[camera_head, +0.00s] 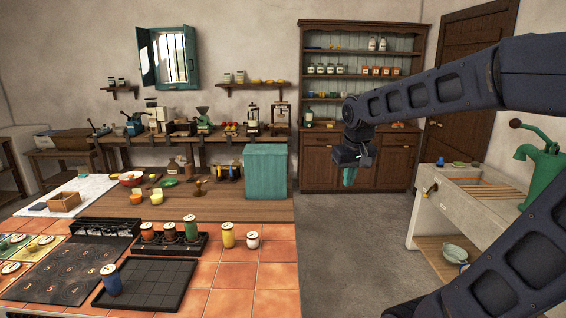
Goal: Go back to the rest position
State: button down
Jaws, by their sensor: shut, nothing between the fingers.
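My gripper (350,176) hangs at the end of my dark arm, right of the picture's middle, in the air over the open floor. It points down, and its small fingers look together with nothing held. My arm reaches in from the right edge, with the forearm high and level. The gripper is to the right of the tiled counter and apart from it, in front of the wooden dresser (396,161).
A stone sink (425,206) with a green pump (541,165) stands right. Grey floor (345,250) is clear between.

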jog(key=s+d+f+m+t, duration=0.1)
jog(key=s+d+f+m, duration=0.2)
jog(key=s+d, duration=0.6)
jog(key=shift+s, duration=0.55)
jog(key=shift+r, duration=0.1)
